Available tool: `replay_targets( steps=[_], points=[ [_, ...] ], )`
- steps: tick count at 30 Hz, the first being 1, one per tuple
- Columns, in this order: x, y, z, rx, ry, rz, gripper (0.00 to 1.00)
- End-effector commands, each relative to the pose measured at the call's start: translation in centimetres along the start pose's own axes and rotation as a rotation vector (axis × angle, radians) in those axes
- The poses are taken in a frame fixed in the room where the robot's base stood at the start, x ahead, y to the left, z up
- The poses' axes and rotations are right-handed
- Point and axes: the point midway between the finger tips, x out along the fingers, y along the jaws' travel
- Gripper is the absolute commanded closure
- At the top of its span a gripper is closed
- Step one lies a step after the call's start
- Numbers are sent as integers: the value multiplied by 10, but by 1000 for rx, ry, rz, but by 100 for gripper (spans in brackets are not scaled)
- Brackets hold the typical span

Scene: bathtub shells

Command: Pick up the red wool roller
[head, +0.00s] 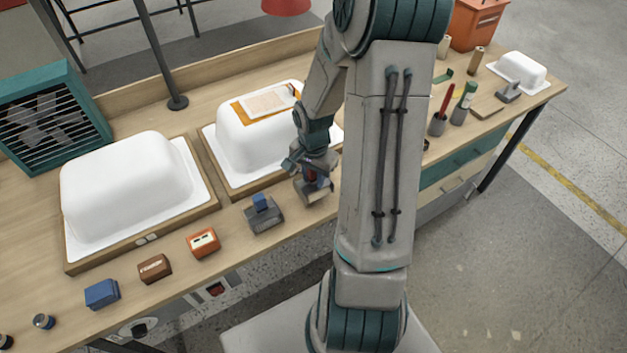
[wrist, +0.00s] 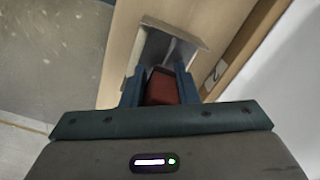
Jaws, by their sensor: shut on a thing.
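My gripper (head: 311,176) is at the front edge of the bench, in front of the second white tub shell. Its fingers are shut on the red wool roller (wrist: 163,88), a dark red block between the two blue-grey fingertips in the wrist view. A small red part of the roller (head: 312,175) shows between the fingers in the head view. A grey metal holder (wrist: 178,47) lies under and just beyond the roller. I cannot tell whether the roller touches it. My gripper hides much of the roller.
A similar grey holder with a blue block (head: 262,213) stands left of my gripper. Orange (head: 203,242), brown (head: 154,268) and blue (head: 101,293) blocks line the front edge. White tub shells (head: 125,190) sit behind. A teal fan box (head: 50,120) stands at far left.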

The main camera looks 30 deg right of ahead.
Motion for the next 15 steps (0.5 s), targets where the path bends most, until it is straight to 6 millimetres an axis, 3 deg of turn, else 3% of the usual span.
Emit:
replay_targets(
  steps=[4,15],
  points=[
    [-23,2,-5,4,5,-3,100],
    [-69,39,-78,4,4,-2,100]
  ],
)
